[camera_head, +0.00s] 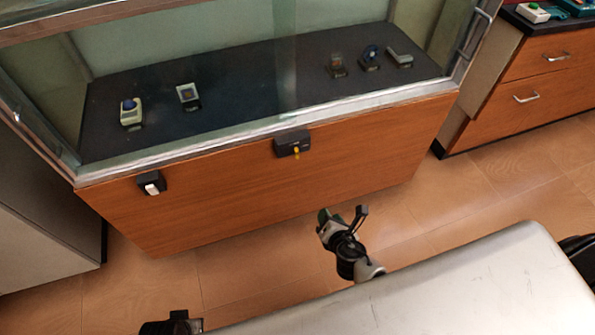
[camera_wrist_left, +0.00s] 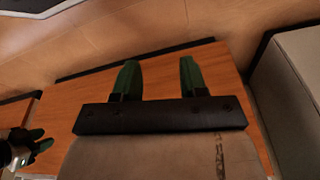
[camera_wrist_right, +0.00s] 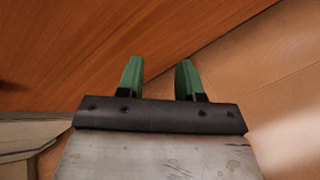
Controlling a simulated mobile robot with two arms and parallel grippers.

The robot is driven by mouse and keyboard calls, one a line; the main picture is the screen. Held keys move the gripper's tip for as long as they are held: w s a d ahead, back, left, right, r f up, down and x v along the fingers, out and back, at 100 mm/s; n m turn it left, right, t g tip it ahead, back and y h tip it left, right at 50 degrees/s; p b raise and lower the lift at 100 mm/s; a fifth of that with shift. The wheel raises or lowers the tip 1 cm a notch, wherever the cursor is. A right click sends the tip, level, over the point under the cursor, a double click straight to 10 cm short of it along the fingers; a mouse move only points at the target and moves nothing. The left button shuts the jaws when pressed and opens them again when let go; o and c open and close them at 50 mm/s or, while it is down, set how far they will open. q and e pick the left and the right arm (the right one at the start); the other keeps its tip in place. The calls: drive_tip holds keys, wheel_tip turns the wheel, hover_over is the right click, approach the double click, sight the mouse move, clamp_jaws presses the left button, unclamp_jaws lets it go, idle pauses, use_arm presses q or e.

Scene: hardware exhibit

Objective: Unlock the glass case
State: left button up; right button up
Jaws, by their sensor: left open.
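The glass case (camera_head: 270,92) stands on a wooden base (camera_head: 240,190). A black lock box (camera_head: 291,141) with a small yellow piece (camera_head: 297,153) sits at the top of the base front, below the glass. A second black box with a white switch (camera_head: 152,187) is further left on the base. My right gripper (camera_head: 342,213) is open and empty, in front of and below the lock box, apart from it. Its spread green fingers show in the right wrist view (camera_wrist_right: 160,68). My left gripper is open and empty in the left wrist view (camera_wrist_left: 157,72).
Several small exhibits (camera_head: 189,95) stand on the black floor inside the case. A wooden drawer cabinet (camera_head: 540,85) with metal handles is at the right. A grey cabinet (camera_head: 45,230) stands at the left. Tiled floor (camera_head: 420,200) is clear in front of the base.

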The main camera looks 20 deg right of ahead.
drive_tip(key=w+a+r+n+t+b, duration=0.2)
drive_tip(key=w+r+n+t+b, duration=0.15)
drive_tip(key=r+n, duration=0.2)
drive_tip(key=n+t+y, duration=0.1)
drive_tip(key=n+t, duration=0.1)
drive_tip(key=n, duration=0.2)
approach(298, 154)
drive_tip(key=w+b, duration=0.1)
drive_tip(key=w, duration=0.6)
drive_tip(key=shift+w+r, duration=0.1)
drive_tip(key=shift+w, duration=0.05)
use_arm(q)
drive_tip(key=w+v, duration=0.2)
drive_tip(key=v, duration=0.8)
drive_tip(key=shift+s+r+t+b, duration=0.3)
drive_tip(key=shift+r+t+b, duration=0.1)
drive_tip(key=shift+r, duration=0.15)
use_arm(e)
drive_tip(key=shift+w+a, duration=0.1)
drive_tip(key=shift+w, duration=0.65)
use_arm(q)
drive_tip(key=shift+a, duration=0.1)
use_arm(e)
drive_tip(key=shift+c, duration=0.3)
clamp_jaws()
